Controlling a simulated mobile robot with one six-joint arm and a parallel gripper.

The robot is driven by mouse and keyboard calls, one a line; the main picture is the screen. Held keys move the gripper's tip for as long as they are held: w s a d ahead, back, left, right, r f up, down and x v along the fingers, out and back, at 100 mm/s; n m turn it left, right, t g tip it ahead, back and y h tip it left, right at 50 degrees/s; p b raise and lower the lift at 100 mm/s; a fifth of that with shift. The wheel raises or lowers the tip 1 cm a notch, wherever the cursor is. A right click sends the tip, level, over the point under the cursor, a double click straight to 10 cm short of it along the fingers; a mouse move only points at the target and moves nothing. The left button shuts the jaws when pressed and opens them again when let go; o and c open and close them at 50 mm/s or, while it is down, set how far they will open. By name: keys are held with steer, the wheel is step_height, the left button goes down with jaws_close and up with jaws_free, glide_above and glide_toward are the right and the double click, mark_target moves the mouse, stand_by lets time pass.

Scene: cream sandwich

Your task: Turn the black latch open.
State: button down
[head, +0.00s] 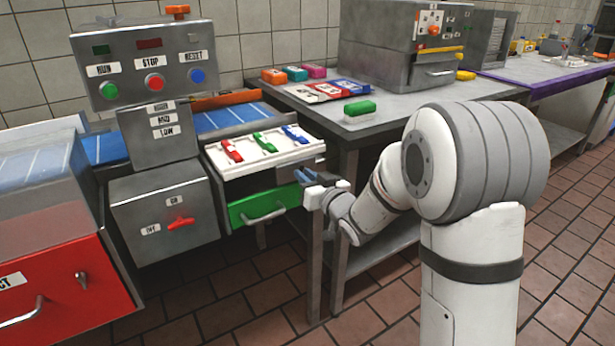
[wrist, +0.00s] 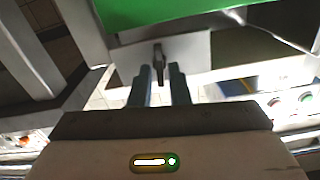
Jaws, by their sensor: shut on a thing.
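The black latch (wrist: 158,62) is a small dark upright piece on a pale plate in the wrist view. The green drawer front (wrist: 165,12) is at the top edge of that view. My gripper (wrist: 159,80) is shut on the latch, with one blue-grey finger on each side of it. In the head view my gripper (head: 307,181) is at the right end of the cabinet, beside the green drawer (head: 240,210). The latch cannot be made out there, as my gripper covers that spot.
An open white drawer (head: 240,168) with red, green and blue pieces lies just above and left of my gripper. A steel table (head: 385,122) with colored blocks stands behind. A red cabinet (head: 60,290) and a control panel (head: 150,70) are at left. The tiled floor is clear.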

steer(key=shift+w+d+f+m+p, duration=0.1)
steer(key=shift+m+p, duration=0.7)
steer(key=shift+m, duration=1.95)
steer(key=shift+w+d+f+m+p, duration=0.1)
steer(key=shift+m+p, duration=0.75)
steer(key=shift+m, duration=1.85)
steer(key=shift+d+m+p, duration=0.1)
steer(key=shift+m+p, duration=0.7)
steer(key=shift+m, duration=1.95)
steer(key=c, duration=1.6)
jaws_free()
steer(key=shift+o, duration=0.2)
steer(key=v, duration=0.7)
steer(key=shift+s+d+p, duration=0.2)
steer(key=shift+s+p, duration=0.15)
steer(key=shift+p, duration=0.05)
